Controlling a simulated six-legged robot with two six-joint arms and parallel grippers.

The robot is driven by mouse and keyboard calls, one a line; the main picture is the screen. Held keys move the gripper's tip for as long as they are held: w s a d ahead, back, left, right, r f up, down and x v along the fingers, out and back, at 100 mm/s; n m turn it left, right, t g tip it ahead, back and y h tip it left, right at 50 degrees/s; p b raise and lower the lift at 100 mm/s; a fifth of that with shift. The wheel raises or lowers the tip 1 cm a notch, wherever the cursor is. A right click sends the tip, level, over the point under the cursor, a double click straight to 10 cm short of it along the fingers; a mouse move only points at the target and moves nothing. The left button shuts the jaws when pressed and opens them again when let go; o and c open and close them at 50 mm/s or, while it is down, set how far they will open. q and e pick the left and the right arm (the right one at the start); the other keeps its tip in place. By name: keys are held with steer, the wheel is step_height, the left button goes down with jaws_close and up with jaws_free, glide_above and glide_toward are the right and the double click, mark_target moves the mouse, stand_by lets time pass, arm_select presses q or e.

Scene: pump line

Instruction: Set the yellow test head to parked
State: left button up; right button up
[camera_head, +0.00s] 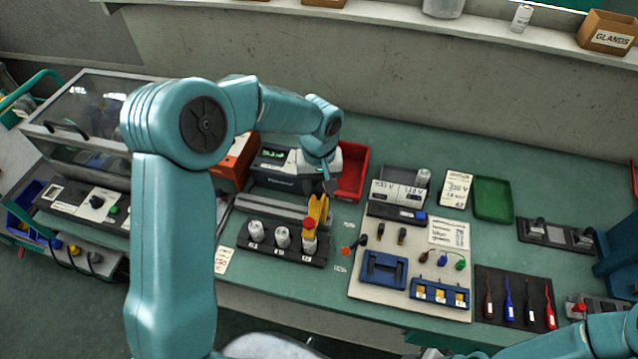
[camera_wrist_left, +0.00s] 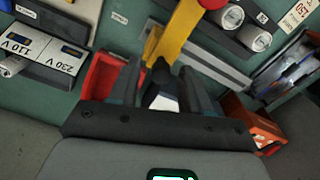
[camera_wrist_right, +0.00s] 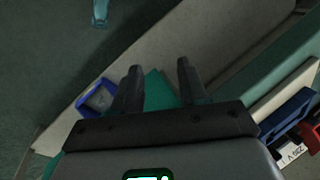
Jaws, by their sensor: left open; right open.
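The yellow test head (camera_head: 318,207) is a yellow arm beside the third grey cylinder of a black rack (camera_head: 287,246). A red round part (camera_head: 309,222) is at its near end, over that cylinder; I cannot tell if they touch. The yellow arm also shows in the left wrist view (camera_wrist_left: 175,35), running up from between the fingers to the red part at the top. My right gripper (camera_wrist_right: 160,72) is open and empty, above the floor beside the bench.
A grey rail (camera_head: 270,207) lies behind the rack. A red bin (camera_head: 354,170) and a grey instrument (camera_head: 280,168) stand close behind my left gripper. A beige board (camera_head: 372,292) with blue holders and connectors lies to the right. A clear-lidded case (camera_head: 95,105) stands at the left.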

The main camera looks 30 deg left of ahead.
arm_select(q)
steer(key=shift+s+a+r, duration=0.1)
steer(key=shift+s, duration=0.1)
steer(key=shift+c, duration=0.6)
steer(key=shift+w, duration=0.2)
jaws_close()
steer(key=s+a+b, duration=0.1)
steer(key=s+a, duration=0.1)
steer(key=a, duration=0.8)
steer(key=s+a+b, duration=0.1)
steer(key=s+a, duration=0.2)
steer(key=a, duration=0.7)
steer(key=shift+s+a, duration=0.15)
steer(key=shift+a, duration=0.15)
steer(key=shift+r, duration=0.1)
steer(key=shift+a, duration=0.1)
